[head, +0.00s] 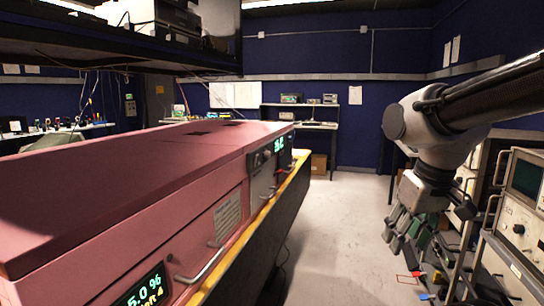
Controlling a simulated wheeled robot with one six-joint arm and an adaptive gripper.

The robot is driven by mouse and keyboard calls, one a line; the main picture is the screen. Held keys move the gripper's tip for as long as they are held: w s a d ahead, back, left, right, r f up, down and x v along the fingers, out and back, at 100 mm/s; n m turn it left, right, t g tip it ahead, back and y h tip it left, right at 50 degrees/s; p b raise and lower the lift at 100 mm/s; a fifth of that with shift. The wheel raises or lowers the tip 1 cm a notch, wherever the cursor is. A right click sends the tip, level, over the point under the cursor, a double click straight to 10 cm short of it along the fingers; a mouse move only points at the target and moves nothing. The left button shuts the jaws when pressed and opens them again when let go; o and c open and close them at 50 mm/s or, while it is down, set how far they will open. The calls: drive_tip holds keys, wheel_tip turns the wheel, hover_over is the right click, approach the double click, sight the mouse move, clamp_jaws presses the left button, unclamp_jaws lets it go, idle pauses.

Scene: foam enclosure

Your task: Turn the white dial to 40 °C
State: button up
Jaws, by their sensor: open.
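The pink foam enclosure (130,175) fills the left side of the head view. A silver panel (262,182) on its front carries a small lit display (279,144) with green digits, too small to read surely. A larger display (143,290) at the bottom left reads "5.0 %" above a second line, partly cut off. I cannot make out the white dial; the front face is seen at a steep slant. My gripper (396,232) hangs at the right, fingers pointing down, open and empty, well apart from the enclosure across the aisle.
Metal handles (203,264) stick out from the enclosure's front above a yellow edge (262,222). Bare floor (340,225) lies between the enclosure and my arm. An instrument rack (515,215) stands close at the right. A desk (305,122) is at the back.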

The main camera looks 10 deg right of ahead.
drive_tip(key=w+f+m+g+y, duration=0.1)
drive_tip(key=w+f+m+g, duration=0.15)
drive_tip(key=w, duration=0.35)
drive_tip(key=n+t+y, duration=0.9)
drive_tip(key=n+y, duration=0.6)
drive_tip(key=n, duration=0.3)
approach(270, 154)
drive_tip(key=x, duration=0.2)
drive_tip(key=shift+g, duration=0.25)
drive_tip(key=shift+w+x, duration=0.2)
drive_tip(key=shift+x, duration=3.25)
drive_tip(key=shift+d, duration=0.1)
drive_tip(key=shift+c, duration=0.5)
clamp_jaws()
